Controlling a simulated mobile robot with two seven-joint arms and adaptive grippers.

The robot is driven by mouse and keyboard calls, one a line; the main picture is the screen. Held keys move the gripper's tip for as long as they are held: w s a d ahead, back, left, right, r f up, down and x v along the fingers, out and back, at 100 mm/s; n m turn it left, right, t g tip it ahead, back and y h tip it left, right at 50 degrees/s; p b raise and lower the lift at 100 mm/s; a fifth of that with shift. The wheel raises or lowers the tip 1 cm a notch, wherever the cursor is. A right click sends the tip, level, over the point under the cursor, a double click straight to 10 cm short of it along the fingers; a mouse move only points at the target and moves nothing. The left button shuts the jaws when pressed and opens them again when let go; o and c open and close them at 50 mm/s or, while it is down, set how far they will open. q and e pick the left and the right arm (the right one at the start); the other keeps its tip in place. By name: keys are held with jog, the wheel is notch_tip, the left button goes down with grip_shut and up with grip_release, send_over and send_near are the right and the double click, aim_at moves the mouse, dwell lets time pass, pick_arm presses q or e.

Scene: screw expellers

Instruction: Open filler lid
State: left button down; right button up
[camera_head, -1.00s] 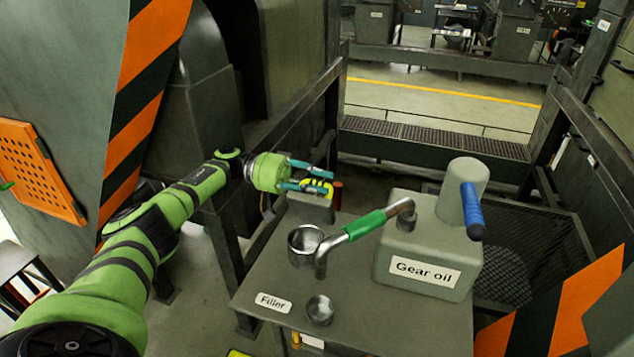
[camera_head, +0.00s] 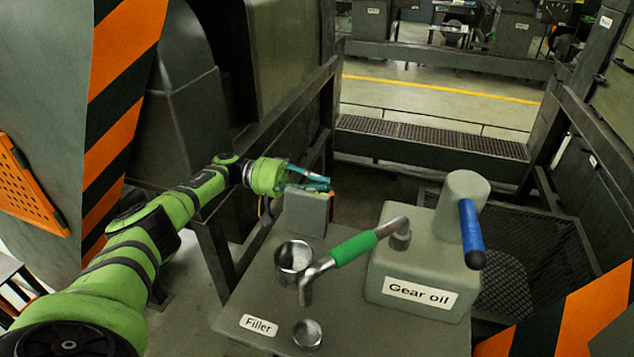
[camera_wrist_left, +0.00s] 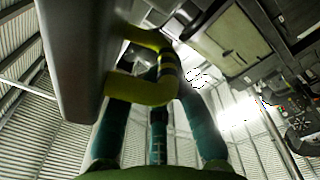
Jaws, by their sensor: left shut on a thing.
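My left gripper (camera_head: 328,182) is at the far left corner of the grey table, just behind and above a grey plate-like block (camera_head: 305,213), which I take to be the filler lid. In the left wrist view, a yellow handle with black stripes (camera_wrist_left: 168,70) stands out from this grey part (camera_wrist_left: 75,60). The teal fingers of the left gripper (camera_wrist_left: 160,95) are shut around the handle. In the head view the block hides the handle. A "Filler" label (camera_head: 259,325) is on the table's near left. My right gripper is in neither view.
On the table (camera_head: 250,290) stand a metal cup (camera_head: 295,262), a smaller cup (camera_head: 307,334), a bent green-gripped lever (camera_head: 354,248) and a "Gear oil" can (camera_head: 412,305) with a blue handle (camera_head: 470,230) beside it. Dark rails (camera_head: 290,120) run behind my left arm.

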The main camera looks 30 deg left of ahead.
pick_arm(q)
jog(key=shift+s+d+f+g, duration=0.15)
jog(key=shift+s+f+g, duration=0.1)
jog(key=shift+f, duration=0.4)
jog(key=shift+s+d+f+g, duration=0.15)
jog(key=shift+s+f, duration=0.05)
jog(key=shift+f, duration=0.4)
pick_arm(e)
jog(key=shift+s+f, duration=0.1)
pick_arm(q)
jog(key=c, duration=1.3)
grip_release()
jog(key=shift+s+r, duration=0.1)
jog(key=shift+s, duration=0.05)
jog(key=shift+t, duration=0.4)
jog(key=r, duration=0.8)
jog(key=w+r, duration=0.1)
jog(key=r, duration=0.3)
jog(key=shift+a+r, duration=0.2)
jog(key=shift+a, duration=0.05)
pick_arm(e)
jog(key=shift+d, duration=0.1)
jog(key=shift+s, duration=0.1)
